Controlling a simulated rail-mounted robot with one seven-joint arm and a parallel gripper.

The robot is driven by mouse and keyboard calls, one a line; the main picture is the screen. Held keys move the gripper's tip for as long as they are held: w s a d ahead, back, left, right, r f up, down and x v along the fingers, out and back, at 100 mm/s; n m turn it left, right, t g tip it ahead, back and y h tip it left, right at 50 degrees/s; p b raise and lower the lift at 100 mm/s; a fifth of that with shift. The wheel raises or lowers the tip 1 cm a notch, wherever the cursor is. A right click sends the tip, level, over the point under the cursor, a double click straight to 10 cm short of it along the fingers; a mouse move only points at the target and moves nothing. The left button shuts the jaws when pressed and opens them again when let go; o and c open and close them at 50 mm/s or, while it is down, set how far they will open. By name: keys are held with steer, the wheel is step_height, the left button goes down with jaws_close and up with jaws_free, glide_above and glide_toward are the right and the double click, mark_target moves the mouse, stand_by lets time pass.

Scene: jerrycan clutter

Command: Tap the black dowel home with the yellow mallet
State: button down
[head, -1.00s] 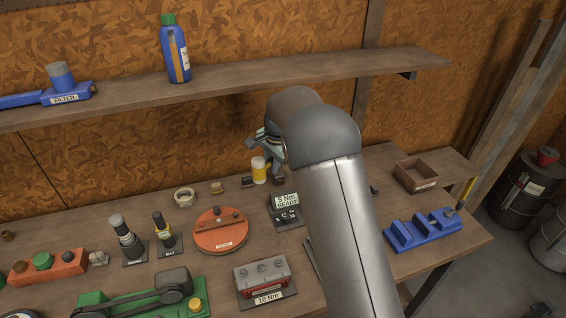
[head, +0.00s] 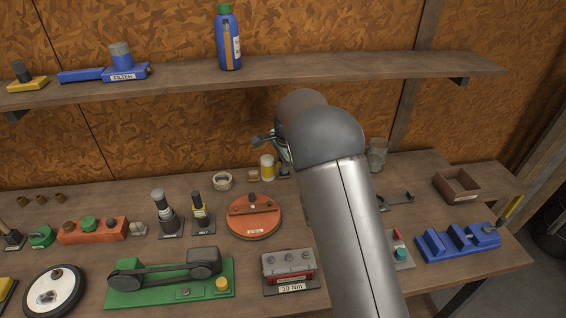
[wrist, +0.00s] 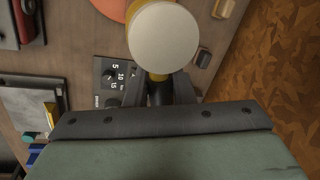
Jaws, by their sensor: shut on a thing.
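The yellow mallet (head: 267,168) shows beside my gripper (head: 284,152) above the back of the bench, partly hidden by my arm. In the wrist view its round pale face (wrist: 164,37) with a yellow rim fills the top middle. My gripper (wrist: 160,92) is shut on its dark handle (wrist: 160,88), just below the head. I cannot identify the black dowel for sure. A black peg (head: 20,70) stands upright in a yellow base (head: 28,85) on the shelf at the far left, well away from the mallet.
An orange disc (head: 254,217), a red 10 Nm box (head: 288,264) and a green belt rig (head: 170,280) crowd the bench. A blue cradle (head: 458,243) and brown tray (head: 457,186) are at the right. The shelf (head: 330,78) runs behind my arm.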

steer(key=shift+s+d+b+x, duration=0.1)
steer(key=shift+s+b+x, duration=0.15)
steer(key=shift+b+x, duration=0.7)
steer(key=shift+s+d+b+x, duration=0.15)
steer(key=shift+b+x, duration=0.3)
steer(key=shift+x, duration=1.05)
steer(key=shift+f, duration=0.25)
steer(key=b+x, duration=0.1)
steer(key=x, duration=0.1)
steer(key=b+x, duration=0.2)
steer(key=s+b+x, duration=0.1)
steer(key=x, duration=0.1)
steer(key=shift+s+d+f, duration=0.1)
steer(key=shift+d+f, duration=0.05)
steer(key=shift+d, duration=0.05)
steer(key=p+v, duration=0.2)
steer(key=v, duration=0.1)
steer(key=w+p+v, duration=0.1)
steer(key=v, duration=0.1)
steer(key=shift+a+r, duration=0.2)
steer(key=shift+r, duration=0.1)
